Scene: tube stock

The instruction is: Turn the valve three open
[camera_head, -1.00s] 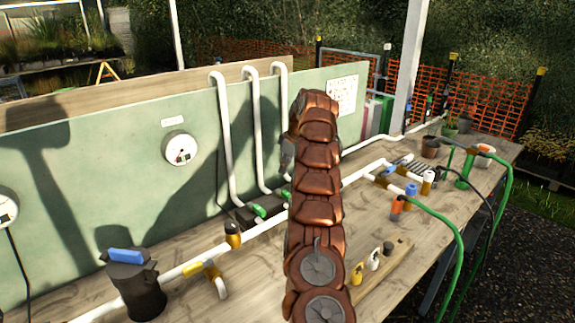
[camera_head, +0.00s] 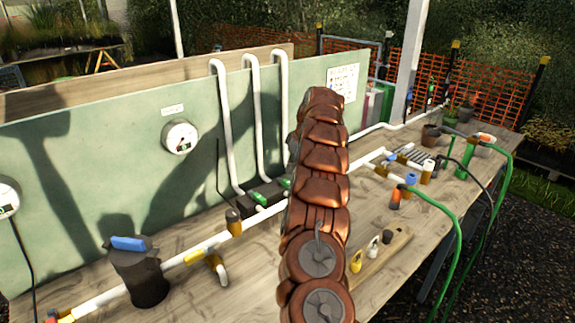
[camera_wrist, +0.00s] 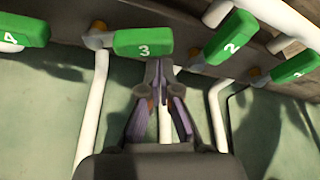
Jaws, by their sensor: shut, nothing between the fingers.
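In the wrist view, the green handle of valve three (camera_wrist: 143,42), marked with a white 3, lies crosswise in the picture. My gripper (camera_wrist: 160,72) is shut and empty, its fingertips at the lower right edge of that handle. I cannot tell whether they touch it. Handle 2 (camera_wrist: 230,38) is tilted at the right, and handle 4 (camera_wrist: 24,30) is at the left edge. In the head view, my copper arm hides the gripper and part of the valve row; two green handles (camera_head: 260,198) show beside it.
White pipes (camera_head: 228,130) run down the green panel (camera_head: 90,165) behind the valves. Another green handle (camera_wrist: 292,68), its number unclear, is at the wrist view's right. A dark canister (camera_head: 137,275) and a pipe line (camera_head: 190,257) stand on the wooden bench. Hoses and fittings occupy its right side.

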